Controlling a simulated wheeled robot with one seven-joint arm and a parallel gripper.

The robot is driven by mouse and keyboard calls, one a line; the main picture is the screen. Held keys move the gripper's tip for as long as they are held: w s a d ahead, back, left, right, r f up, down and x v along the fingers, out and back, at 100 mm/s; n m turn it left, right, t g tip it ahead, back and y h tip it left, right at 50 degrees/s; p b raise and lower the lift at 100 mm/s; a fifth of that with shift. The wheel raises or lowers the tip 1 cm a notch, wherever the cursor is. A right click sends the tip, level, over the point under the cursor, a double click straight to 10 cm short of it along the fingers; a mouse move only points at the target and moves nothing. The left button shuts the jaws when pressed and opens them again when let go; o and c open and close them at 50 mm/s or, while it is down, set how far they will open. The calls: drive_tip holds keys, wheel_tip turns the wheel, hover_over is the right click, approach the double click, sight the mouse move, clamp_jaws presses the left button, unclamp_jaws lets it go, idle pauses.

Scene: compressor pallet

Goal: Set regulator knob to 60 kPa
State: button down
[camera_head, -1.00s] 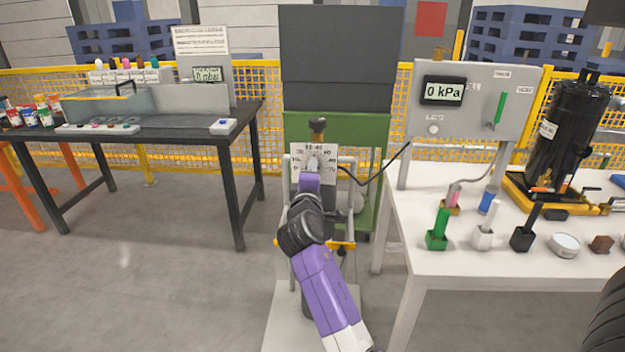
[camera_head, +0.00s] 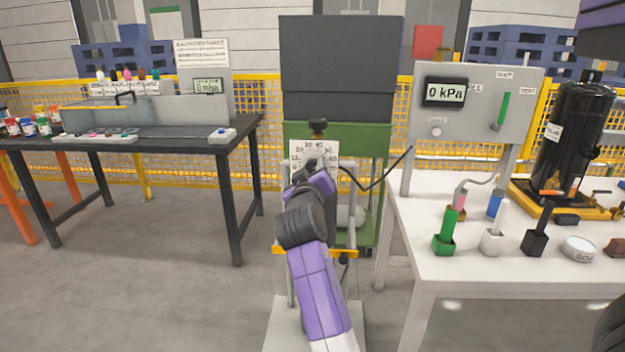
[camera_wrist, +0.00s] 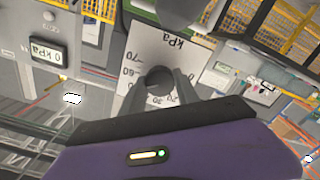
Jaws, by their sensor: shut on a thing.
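The regulator's white dial plate (camera_head: 300,149) stands upright in the middle of the head view, with part of its scale hidden by my arm. In the wrist view the dial plate (camera_wrist: 150,45) appears upside down, marked kPa, with 60 and 70 readable at the left. The dark round regulator knob (camera_wrist: 159,80) sits between my fingers. My gripper (camera_wrist: 159,92) is shut on the knob, one finger on each side. My gripper (camera_head: 314,168) also shows in the head view, rolled over at the dial. The knob's pointer cannot be made out.
A pressure display (camera_head: 445,92) on the grey panel reads 0 kPa. The white table (camera_head: 480,268) at right holds several coloured fittings and a black compressor (camera_head: 570,135). A black workbench (camera_head: 160,142) stands at left. A dark cable runs right from the regulator.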

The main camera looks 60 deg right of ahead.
drive_tip(key=shift+f+m+b, duration=0.2)
drive_tip(key=shift+m+b, duration=0.85)
drive_tip(key=shift+m, duration=0.55)
drive_tip(key=c, duration=0.9)
unclamp_jaws()
drive_tip(key=shift+r, duration=0.1)
drive_tip(key=v, duration=0.8)
